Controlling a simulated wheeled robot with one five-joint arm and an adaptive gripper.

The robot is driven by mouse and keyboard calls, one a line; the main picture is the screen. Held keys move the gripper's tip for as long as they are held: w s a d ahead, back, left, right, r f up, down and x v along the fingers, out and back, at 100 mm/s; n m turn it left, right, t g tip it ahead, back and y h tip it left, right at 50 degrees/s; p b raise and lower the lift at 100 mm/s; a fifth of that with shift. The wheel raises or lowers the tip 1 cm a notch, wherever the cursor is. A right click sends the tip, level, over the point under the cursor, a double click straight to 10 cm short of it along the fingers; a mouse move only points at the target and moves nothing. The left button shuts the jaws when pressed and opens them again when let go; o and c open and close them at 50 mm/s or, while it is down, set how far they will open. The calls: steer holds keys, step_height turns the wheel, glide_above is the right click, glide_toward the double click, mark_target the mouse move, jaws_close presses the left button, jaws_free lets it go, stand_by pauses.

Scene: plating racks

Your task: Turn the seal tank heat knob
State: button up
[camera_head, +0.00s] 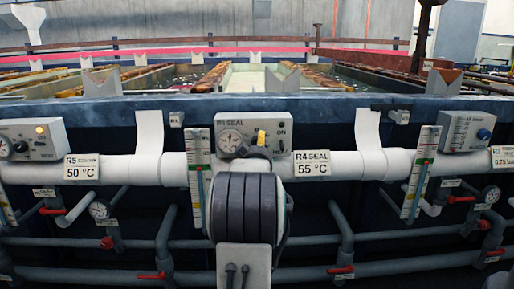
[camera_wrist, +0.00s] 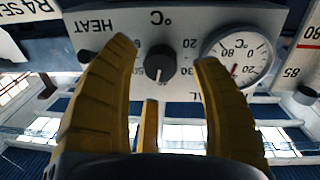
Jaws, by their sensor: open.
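The R4 SEAL control box (camera_head: 280,121) is in the middle of the head view, with a round dial at its left. In the wrist view its panel (camera_wrist: 205,22) appears upside down, with the word HEAT, a dark round heat knob (camera_wrist: 159,63) with a light pointer mark, and the white dial (camera_wrist: 238,58). My gripper (camera_wrist: 166,54) is open; its yellow fingers stand on either side of the knob, with visible gaps. Whether the fingertips reach the knob's depth I cannot tell. In the head view my arm and gripper (camera_head: 262,138) hide the knob.
A white pipe (camera_head: 340,164) runs below the box, with a 55 °C sign (camera_head: 312,164) and a level gauge (camera_head: 198,160) beside my arm. Neighbouring control boxes (camera_head: 34,139) (camera_head: 467,132) stand left and right. Red-handled valves (camera_head: 151,275) sit lower down.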

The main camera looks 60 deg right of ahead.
steer(key=shift+x, duration=1.05)
steer(key=shift+c, duration=0.2)
jaws_close()
